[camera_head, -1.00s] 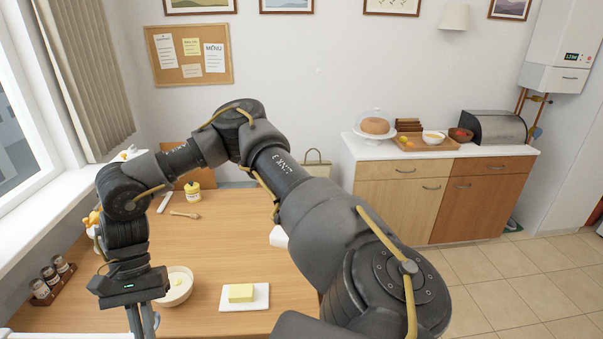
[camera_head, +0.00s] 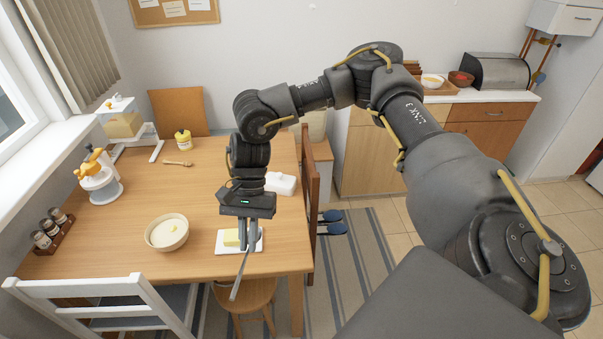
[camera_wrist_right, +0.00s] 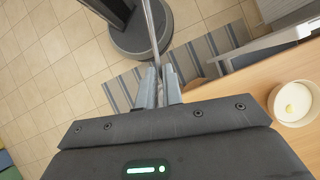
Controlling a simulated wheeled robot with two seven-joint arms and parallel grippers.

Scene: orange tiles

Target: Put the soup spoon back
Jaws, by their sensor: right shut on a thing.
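My right gripper (camera_head: 247,248) points down near the table's front right edge, in front of the butter plate (camera_head: 257,246). It is shut on the soup spoon (camera_head: 239,276), a thin grey metal piece that slants down below the fingers. The right wrist view also shows my right gripper (camera_wrist_right: 159,88) shut on the spoon (camera_wrist_right: 152,35), which runs up out of the frame. The spoon's bowl end is not clear. My left gripper is not in view.
A cream bowl (camera_head: 167,232) stands left of my right gripper. A spice rack (camera_head: 48,235), an orange-topped juicer (camera_head: 98,178), a yellow jar (camera_head: 183,139) and a wooden dipper (camera_head: 178,163) are on the table (camera_head: 140,205). A white chair (camera_head: 95,300) and a stool (camera_head: 246,297) stand in front.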

